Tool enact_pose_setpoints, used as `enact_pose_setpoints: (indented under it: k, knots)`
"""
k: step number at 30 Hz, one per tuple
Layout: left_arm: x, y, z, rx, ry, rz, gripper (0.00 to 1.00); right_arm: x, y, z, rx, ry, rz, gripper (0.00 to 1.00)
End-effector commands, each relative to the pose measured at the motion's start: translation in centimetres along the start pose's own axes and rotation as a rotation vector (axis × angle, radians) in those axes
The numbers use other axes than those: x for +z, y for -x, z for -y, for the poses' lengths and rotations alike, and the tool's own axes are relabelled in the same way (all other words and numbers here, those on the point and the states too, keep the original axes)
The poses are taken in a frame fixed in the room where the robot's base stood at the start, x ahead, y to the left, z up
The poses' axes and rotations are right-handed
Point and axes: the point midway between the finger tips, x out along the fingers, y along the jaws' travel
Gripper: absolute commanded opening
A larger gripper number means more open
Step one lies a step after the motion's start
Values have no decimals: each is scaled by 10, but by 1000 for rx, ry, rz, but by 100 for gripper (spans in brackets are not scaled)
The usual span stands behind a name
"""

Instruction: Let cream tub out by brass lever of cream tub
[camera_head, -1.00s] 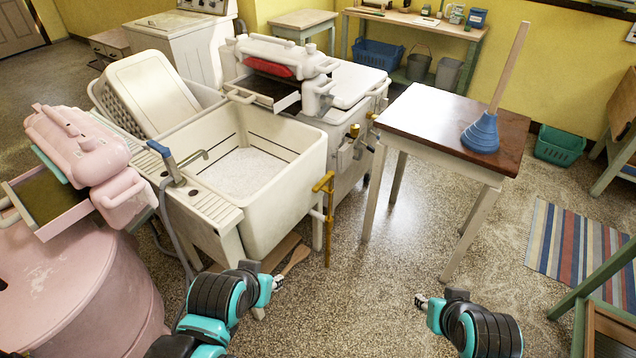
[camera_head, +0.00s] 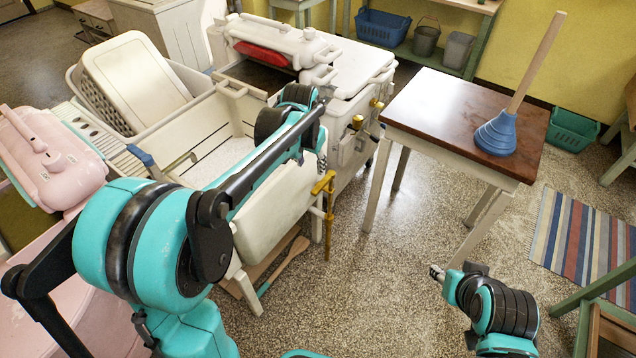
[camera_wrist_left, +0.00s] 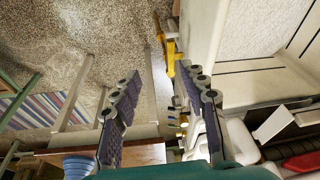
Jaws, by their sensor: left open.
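Which one is the lever I cannot tell. My right gripper (camera_head: 437,272) is low over the floor.
A brown-topped table (camera_head: 440,105) with a blue plunger (camera_head: 497,132) stands right of the cream tub. A pink washer (camera_head: 60,160) is at the left. The pale sink (camera_head: 270,215) lies under my left arm. Floor between sink and table is clear.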

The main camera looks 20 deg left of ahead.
Motion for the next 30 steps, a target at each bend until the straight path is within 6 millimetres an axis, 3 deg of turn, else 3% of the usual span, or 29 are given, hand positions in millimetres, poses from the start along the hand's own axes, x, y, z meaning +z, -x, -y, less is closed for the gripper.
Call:
enact_pose_setpoints:
  k: [1, 6, 13, 16, 25, 30]
  knots:
    - [-19, -16, 6, 6, -15, 27, 43, -3, 4, 0, 0, 0, 0, 40]
    - [-56, -81, 18, 31, -69, 122, 43, -8, 11, 0, 0, 0, 0, 40]
    - [-74, -160, 27, 63, -125, 216, 43, -12, 17, 0, 0, 0, 0, 40]
    - [-74, -180, 28, 72, -138, 238, 43, -13, 19, 0, 0, 0, 0, 40]
    - [-70, -208, 28, 77, -147, 252, 43, -10, 14, 0, 0, 0, 0, 40]
    - [-63, -234, 26, 77, -146, 251, 43, -4, 5, 0, 0, 0, 0, 40]
